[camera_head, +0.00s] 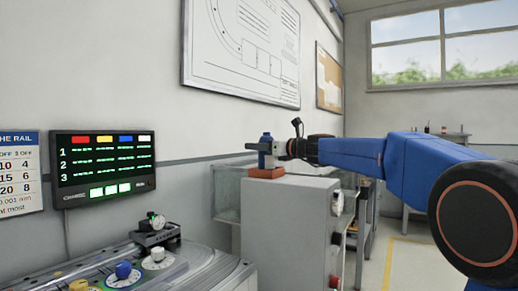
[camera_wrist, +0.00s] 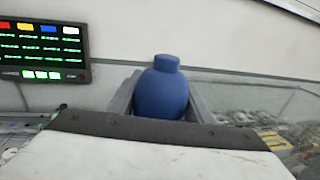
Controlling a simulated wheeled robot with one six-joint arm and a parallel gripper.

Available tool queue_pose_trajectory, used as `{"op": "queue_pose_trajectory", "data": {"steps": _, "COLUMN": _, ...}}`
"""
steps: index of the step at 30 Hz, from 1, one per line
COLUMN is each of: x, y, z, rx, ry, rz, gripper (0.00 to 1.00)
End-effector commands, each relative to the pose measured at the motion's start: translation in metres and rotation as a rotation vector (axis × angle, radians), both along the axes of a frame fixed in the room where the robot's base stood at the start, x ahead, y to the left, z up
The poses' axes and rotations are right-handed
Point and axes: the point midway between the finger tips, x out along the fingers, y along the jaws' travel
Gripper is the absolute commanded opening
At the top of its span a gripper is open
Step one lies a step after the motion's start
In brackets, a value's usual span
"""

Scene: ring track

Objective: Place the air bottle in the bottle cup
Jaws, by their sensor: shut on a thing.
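The air bottle is a small blue bottle with a round body and a short cap; it shows large in the middle of the wrist view (camera_wrist: 160,92). My gripper (camera_head: 271,147) has its two grey fingers on either side of the bottle (camera_head: 266,139) and is shut on it. In the head view the bottle stands upright directly above a small orange-red block (camera_head: 266,172) on top of a grey cabinet, probably the bottle cup. Whether the bottle's base touches this block or sits in it cannot be told; the wrist view hides the base.
The grey cabinet (camera_head: 290,225) carries a round gauge on its right side. A glass tank (camera_head: 228,193) stands behind it against the wall. A bench (camera_head: 110,275) with coloured knobs is at lower left, below a dark display screen (camera_head: 103,165). Open floor lies to the right.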

Motion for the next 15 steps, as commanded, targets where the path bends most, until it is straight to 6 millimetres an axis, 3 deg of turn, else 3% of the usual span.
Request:
{"op": "queue_pose_trajectory", "data": {"steps": 13, "x": -0.0004, "y": 0.0000, "z": -0.0048, "rx": 0.000, "ry": -0.001, "rz": 0.000, "gripper": 0.10}}
{"op": "queue_pose_trajectory", "data": {"steps": 14, "x": -0.0001, "y": 0.0000, "z": -0.0055, "rx": -0.001, "ry": -0.001, "rz": 0.000, "gripper": 0.50}}
{"op": "queue_pose_trajectory", "data": {"steps": 15, "x": -0.0001, "y": 0.0000, "z": -0.0053, "rx": -0.001, "ry": -0.001, "rz": 0.000, "gripper": 0.60}}
